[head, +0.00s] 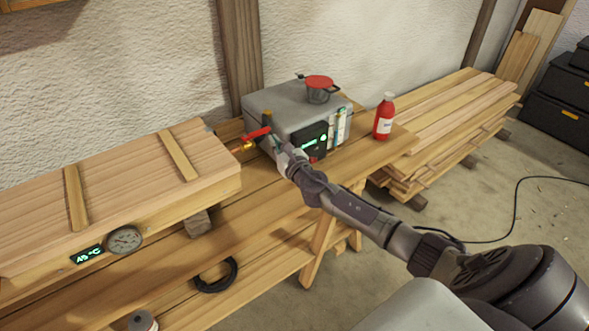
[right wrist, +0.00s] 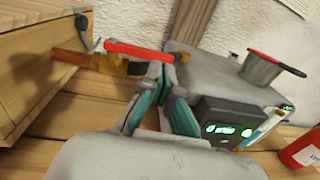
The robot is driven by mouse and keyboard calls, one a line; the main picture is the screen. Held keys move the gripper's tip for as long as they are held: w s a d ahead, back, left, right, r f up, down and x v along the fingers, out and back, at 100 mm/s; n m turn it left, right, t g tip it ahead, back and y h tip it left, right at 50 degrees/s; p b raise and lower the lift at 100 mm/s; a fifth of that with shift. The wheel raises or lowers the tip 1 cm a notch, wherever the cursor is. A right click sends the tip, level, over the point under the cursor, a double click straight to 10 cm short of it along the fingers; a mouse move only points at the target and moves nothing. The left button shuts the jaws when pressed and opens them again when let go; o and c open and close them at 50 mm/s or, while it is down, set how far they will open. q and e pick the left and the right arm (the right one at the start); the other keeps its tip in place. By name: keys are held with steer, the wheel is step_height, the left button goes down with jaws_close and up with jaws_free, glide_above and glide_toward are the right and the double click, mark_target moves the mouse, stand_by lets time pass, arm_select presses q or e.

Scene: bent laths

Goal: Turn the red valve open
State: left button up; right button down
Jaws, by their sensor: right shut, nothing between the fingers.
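The red valve's lever (head: 257,133) sits on a brass body beside the grey steam box, between the box and the long wooden chest. In the right wrist view the red lever (right wrist: 138,51) lies nearly level across the brass pipe (right wrist: 105,64). My right gripper (head: 273,137) is shut and empty. Its fingertips (right wrist: 167,68) are together at the lever's right end, close to it; I cannot tell if they touch. My left gripper is not in view.
The grey box (head: 270,101) has a lit panel (head: 310,140) and a red-lidded pot (head: 319,88) on top. A red bottle (head: 384,117) stands to its right. The wooden chest (head: 120,195) with a dial (head: 124,240) is left. A black ring (head: 216,275) lies below.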

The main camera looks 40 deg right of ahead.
steer(key=s, duration=1)
steer(key=s+d+f+m+g, duration=0.1)
steer(key=s+f+m+g, duration=0.3)
steer(key=f, duration=0.7)
steer(key=s+d+f+m+g+h, duration=0.1)
steer(key=s+f+m+g, duration=0.1)
steer(key=s+f+m, duration=0.75)
steer(key=s+d+f+m+g, duration=0.1)
steer(key=f+m+g, duration=0.15)
steer(key=f, duration=1.05)
steer(key=s+a+f+m+g+y, duration=0.1)
steer(key=s+a+f+m+g, duration=0.1)
steer(key=s+a+f+m, duration=0.45)
steer(key=s+a+f+m+g, duration=0.1)
steer(key=s+f+m+g, duration=0.2)
steer(key=s+f, duration=0.75)
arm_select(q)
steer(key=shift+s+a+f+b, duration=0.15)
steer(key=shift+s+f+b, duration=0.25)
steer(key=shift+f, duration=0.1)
arm_select(e)
steer(key=s+a+f+m+g, duration=0.1)
steer(key=s+a+f+m, duration=0.1)
steer(key=s+a, duration=0.3)
steer(key=s+a+f+m+g+y, duration=0.1)
steer(key=s+a+m, duration=0.3)
steer(key=s, duration=1)
steer(key=shift+a+f+m+g+y, duration=0.35)
steer(key=shift+f+m+g, duration=0.2)
steer(key=shift+f+g, duration=0.2)
